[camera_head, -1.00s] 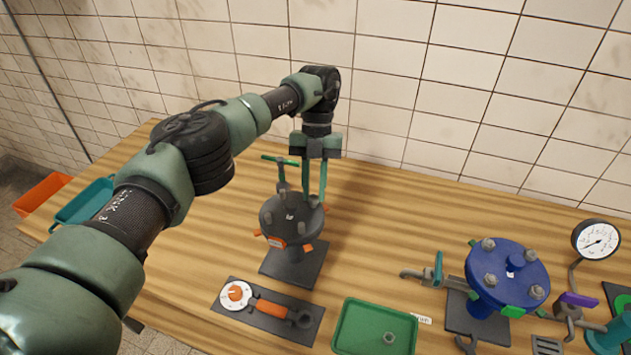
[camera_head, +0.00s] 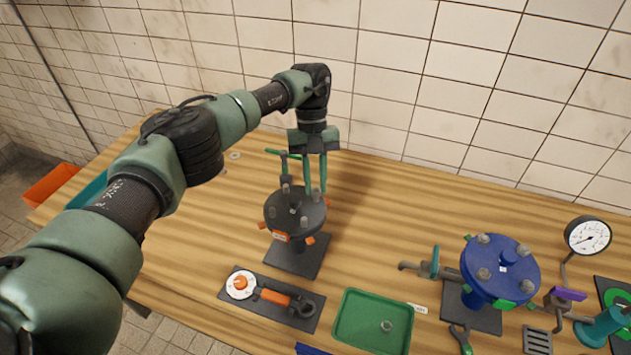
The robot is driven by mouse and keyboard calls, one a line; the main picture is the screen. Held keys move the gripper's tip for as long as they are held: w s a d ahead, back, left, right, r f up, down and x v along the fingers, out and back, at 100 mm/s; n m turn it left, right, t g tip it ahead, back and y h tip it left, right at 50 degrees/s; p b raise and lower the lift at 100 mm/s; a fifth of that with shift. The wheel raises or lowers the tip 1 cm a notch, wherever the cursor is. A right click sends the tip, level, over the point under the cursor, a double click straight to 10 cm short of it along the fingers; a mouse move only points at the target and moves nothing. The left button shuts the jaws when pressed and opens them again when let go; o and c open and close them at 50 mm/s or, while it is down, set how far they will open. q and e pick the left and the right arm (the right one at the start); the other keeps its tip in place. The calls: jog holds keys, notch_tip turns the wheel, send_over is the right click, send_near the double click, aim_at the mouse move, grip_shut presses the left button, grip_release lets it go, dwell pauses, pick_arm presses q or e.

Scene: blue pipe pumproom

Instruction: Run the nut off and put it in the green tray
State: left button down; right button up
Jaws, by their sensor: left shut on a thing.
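A dark grey round flange (camera_head: 292,210) with an orange tag and several grey nuts stands on a dark base plate left of centre. My left gripper (camera_head: 315,190) points down at the flange's far right edge. It is shut on a nut (camera_head: 316,195) there, mostly hidden between the fingertips; I cannot tell whether the nut is still on its thread. The green tray (camera_head: 345,335) lies at the front, right of the flange, with one grey nut (camera_head: 386,326) in it. My right gripper is out of view.
A green-handled valve (camera_head: 284,153) stands close behind the flange. Bare wood lies between the flanges.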

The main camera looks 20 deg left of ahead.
pick_arm(q)
jog(key=shift+r, duration=0.4)
jog(key=shift+r+p, duration=1.6)
jog(key=shift+r, duration=0.55)
jog(key=shift+f, duration=0.1)
